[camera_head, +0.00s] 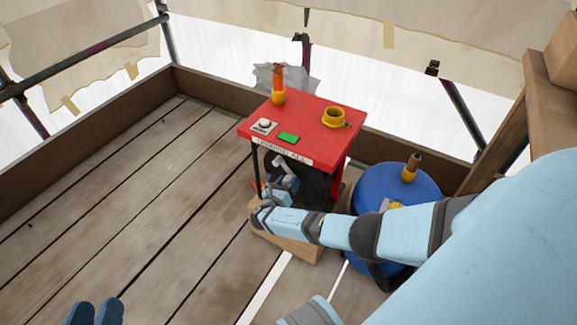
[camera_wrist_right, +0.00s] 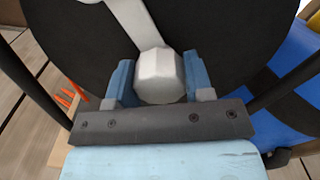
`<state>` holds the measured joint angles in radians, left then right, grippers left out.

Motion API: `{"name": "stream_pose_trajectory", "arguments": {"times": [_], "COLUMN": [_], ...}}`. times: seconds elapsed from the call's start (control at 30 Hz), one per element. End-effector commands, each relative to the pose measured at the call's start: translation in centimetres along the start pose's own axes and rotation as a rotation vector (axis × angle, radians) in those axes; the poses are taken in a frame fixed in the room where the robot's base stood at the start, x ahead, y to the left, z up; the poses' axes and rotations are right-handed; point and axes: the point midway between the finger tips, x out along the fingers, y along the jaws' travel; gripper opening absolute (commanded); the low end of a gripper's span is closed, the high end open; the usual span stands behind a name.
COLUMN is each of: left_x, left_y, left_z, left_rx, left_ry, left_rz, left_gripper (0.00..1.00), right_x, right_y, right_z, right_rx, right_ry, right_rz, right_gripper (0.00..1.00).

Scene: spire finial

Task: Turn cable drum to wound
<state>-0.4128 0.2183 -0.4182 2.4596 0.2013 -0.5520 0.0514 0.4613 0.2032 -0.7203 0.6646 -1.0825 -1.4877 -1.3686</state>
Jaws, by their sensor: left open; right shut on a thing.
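The cable drum (camera_wrist_right: 228,35) is a large dark disc that fills the top of the right wrist view. In the head view the dark drum (camera_head: 318,186) sits under the red top of the winch stand, partly hidden by my right arm. A pale crank arm (camera_wrist_right: 128,14) on its face ends in a silver, faceted handle (camera_wrist_right: 160,76). My right gripper (camera_wrist_right: 158,82) is shut on this handle, with a blue finger on each side. It also shows in the head view (camera_head: 279,183). My left gripper (camera_head: 94,313) is open and empty at the bottom left, away from the drum.
The red stand top (camera_head: 315,120) carries an orange-handled tool, a yellow ring, a green block and a pale knob. A blue barrel (camera_head: 372,190) stands close on the right. A wooden block (camera_head: 300,243) lies under the stand. The plank floor (camera_head: 130,190) on the left is clear.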

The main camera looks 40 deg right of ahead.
Motion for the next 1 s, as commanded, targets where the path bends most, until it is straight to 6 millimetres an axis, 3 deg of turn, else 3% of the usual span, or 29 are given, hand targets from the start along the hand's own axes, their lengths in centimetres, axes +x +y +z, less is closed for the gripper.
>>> {"name": "stream_pose_trajectory", "arguments": {"times": [0.3,0.87,0.9,1.0], "left_x": [-0.2,-0.3,-0.3,-0.3], "left_y": [0.3,0.3,0.3,0.3], "left_z": [-2.2,-2.5,-2.5,-2.5], "left_rx": [0.004,0.007,0.007,0.007], "left_ry": [0.071,0.089,0.089,0.089], "left_rz": [-0.008,-0.009,-0.009,-0.009], "left_gripper": [0.43,0.43,0.43,0.43], "right_x": [-0.1,-0.1,-0.1,-0.1], "right_y": [0.0,0.0,0.0,0.0], "right_z": [0.0,-0.1,-0.1,-0.1], "right_rx": [-0.151,-0.191,-0.191,-0.190], "right_ry": [0.000,-0.001,-0.001,-0.001], "right_rz": [0.000,0.000,0.000,0.000], "right_gripper": [0.05,0.05,0.49,0.72]}}
